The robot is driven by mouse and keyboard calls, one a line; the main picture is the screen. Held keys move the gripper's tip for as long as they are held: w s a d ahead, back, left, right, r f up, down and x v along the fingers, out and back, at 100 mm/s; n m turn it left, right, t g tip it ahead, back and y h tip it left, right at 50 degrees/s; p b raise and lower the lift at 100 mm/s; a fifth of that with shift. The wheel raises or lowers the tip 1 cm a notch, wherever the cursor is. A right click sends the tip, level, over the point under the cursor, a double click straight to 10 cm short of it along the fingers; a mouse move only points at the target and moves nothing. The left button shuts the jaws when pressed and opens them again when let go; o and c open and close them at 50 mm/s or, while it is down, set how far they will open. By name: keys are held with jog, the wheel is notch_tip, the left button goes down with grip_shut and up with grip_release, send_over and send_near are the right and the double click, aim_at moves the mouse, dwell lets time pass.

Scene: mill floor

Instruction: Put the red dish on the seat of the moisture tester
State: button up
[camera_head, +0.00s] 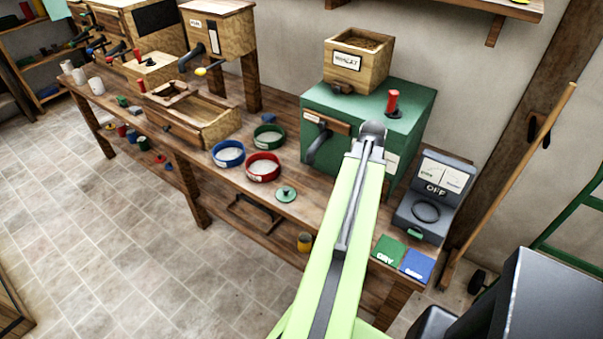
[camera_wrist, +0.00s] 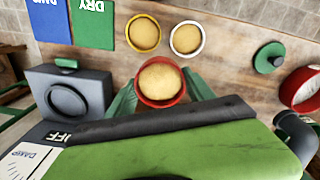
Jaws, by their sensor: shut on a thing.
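The red dish (camera_wrist: 160,72), filled with tan meal, is held upright between the two green fingers of my gripper (camera_wrist: 161,92) in the wrist view. The head view does not show the dish or the fingers; my arm blocks them. The moisture tester (camera_head: 458,190) is a grey unit at the right end of the bench with a tilted panel reading OFF. Its round seat (camera_head: 425,211) is bare. In the wrist view the tester (camera_wrist: 95,88) and its empty seat (camera_wrist: 67,101) lie left of the dish. The dish's height above the bench is hard to tell.
A yellow dish (camera_wrist: 143,33) and a white dish (camera_wrist: 187,38) stand near the held dish. Green DRY (camera_head: 388,250) and blue (camera_head: 417,265) mats lie before the tester. The green mill (camera_head: 400,130) with its crank stands behind my arm. Sieves (camera_head: 263,166) lie leftward.

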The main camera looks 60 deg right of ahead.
jog(key=w+f+b, duration=0.2)
jog(key=w, duration=0.1)
jog(key=w+f+b, duration=0.2)
jog(key=w, duration=0.2)
jog(key=w+f+b, duration=0.3)
jog(key=w, duration=0.1)
jog(key=shift+w+d, duration=0.1)
jog(key=shift+w, duration=0.4)
notch_tip(320, 180, down, 4)
jog(key=b, duration=0.4)
jog(key=shift+f, duration=0.2)
jog(key=shift+r, duration=0.2)
jog(key=shift+f, duration=0.15)
jog(key=o, duration=1.4)
notch_tip(320, 180, up, 12)
jog(key=p, duration=1.2)
jog(key=shift+r, duration=0.2)
